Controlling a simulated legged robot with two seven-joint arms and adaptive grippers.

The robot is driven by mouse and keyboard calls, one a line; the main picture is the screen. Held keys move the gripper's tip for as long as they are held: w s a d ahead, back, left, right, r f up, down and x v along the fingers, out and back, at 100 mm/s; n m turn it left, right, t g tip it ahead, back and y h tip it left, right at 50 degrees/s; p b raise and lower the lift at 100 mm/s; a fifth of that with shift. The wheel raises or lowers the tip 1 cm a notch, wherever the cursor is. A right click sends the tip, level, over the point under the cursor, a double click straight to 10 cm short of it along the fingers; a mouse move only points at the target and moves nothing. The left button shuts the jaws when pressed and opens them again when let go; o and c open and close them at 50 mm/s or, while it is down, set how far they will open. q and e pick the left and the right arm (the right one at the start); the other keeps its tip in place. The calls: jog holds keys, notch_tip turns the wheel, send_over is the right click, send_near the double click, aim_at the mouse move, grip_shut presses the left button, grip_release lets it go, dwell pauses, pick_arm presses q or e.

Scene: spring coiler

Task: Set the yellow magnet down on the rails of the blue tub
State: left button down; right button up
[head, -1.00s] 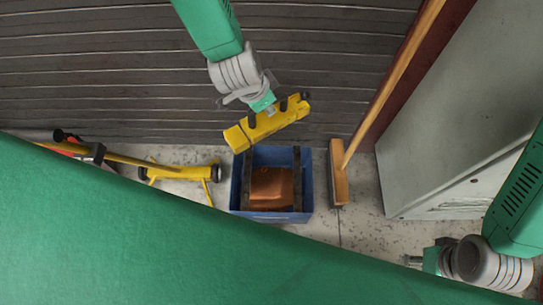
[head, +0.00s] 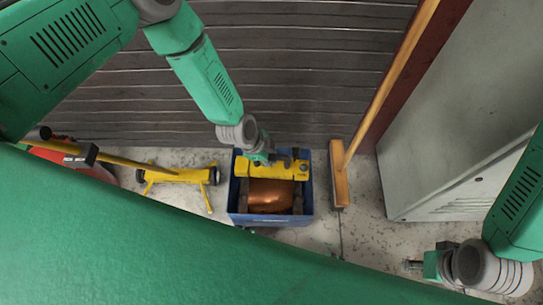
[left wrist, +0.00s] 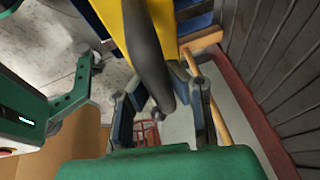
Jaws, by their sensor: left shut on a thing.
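The yellow magnet (head: 283,170) is a long bar with dark parts on top. In the head view it lies across the upper part of the blue tub (head: 264,219), close to level with its rim. Whether it touches the rails is hard to tell. My left gripper (head: 265,160) is over the magnet, shut on its dark handle. In the left wrist view the handle (left wrist: 148,55) passes between the fingers (left wrist: 160,95), with the yellow bar (left wrist: 188,15) beyond. My right gripper (head: 412,265) is far right, away from the tub; its jaw is too small to judge.
A copper-coloured rounded thing (head: 270,196) is inside the tub. A broom (head: 341,180) leans just right of it, with a grey cabinet (head: 430,150) further right. A yellow wheeled stand (head: 178,175) is left of the tub. A slatted wall (head: 310,70) is behind.

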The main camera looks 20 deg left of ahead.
pick_arm(q)
jog(key=shift+a+f+b, duration=0.25)
jog(key=shift+f+b, duration=0.2)
jog(key=shift+f, duration=0.2)
jog(key=shift+f+b, duration=0.6)
jog(key=shift+f, duration=0.15)
notch_tip(320, 180, down, 8)
jog(key=b, duration=0.6)
jog(key=shift+f+b, duration=0.6)
jog(key=shift+b, duration=0.2)
jog(key=c, duration=1.5)
grip_release()
